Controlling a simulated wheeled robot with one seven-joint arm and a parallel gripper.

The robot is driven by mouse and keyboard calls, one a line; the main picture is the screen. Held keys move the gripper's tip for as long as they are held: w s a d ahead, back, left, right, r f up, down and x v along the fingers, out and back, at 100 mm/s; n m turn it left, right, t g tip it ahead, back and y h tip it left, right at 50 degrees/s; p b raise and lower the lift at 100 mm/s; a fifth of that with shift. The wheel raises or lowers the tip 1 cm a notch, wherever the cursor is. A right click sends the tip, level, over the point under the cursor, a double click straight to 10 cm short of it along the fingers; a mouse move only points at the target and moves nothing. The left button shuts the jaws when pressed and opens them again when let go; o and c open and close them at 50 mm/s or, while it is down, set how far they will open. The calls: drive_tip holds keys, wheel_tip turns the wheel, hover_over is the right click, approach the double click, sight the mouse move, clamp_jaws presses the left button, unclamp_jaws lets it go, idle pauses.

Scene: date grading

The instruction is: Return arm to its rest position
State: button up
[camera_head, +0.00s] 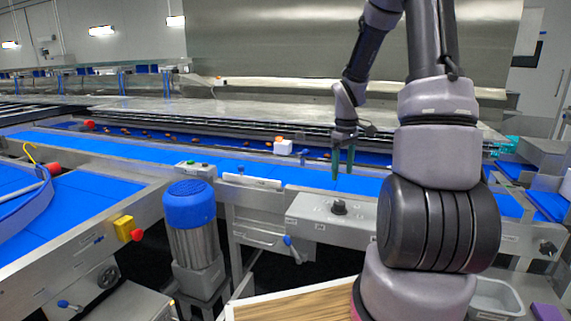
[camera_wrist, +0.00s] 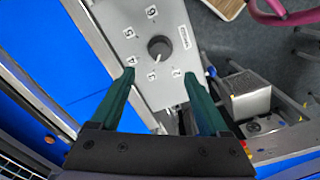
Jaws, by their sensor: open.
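My arm rises at the right of the head view and bends over at the top, with my gripper (camera_head: 343,163) hanging down above the blue conveyor belt (camera_head: 260,155). In the wrist view my gripper (camera_wrist: 158,78) shows two green fingers spread apart with nothing between them. Beyond the fingertips is a grey control panel (camera_wrist: 140,28) with a black rotary knob (camera_wrist: 159,48) and numbered marks. The knob lies between and past the fingertips, apart from them. In the head view the panel (camera_head: 310,211) and its knob (camera_head: 339,207) are below my gripper.
A blue-capped motor (camera_head: 189,205) stands in front of the belt. A yellow box with a red button (camera_head: 127,229) is on the left frame. Several dates lie on the far belt (camera_head: 166,137) near a small white box (camera_head: 283,147). A wooden surface (camera_head: 290,303) is at the front.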

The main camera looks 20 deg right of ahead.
drive_tip(key=s+a+r+m+t, duration=0.2)
drive_tip(key=s+a+r, duration=0.2)
drive_tip(key=r, duration=0.4)
drive_tip(key=s+a+r+m+t, duration=0.1)
drive_tip(key=s+a+r+m, duration=0.25)
drive_tip(key=r, duration=0.55)
drive_tip(key=s+a+r+m+t+y, duration=0.1)
drive_tip(key=s+a+r+m+t, duration=0.1)
drive_tip(key=s, duration=0.4)
drive_tip(key=s+a+r+m+t+y, duration=0.1)
drive_tip(key=s+a+r+m+t, duration=0.1)
drive_tip(key=s+r, duration=0.3)
drive_tip(key=shift+s+a+r, duration=0.4)
drive_tip(key=shift+s+a, duration=0.2)
drive_tip(key=shift+a, duration=0.3)
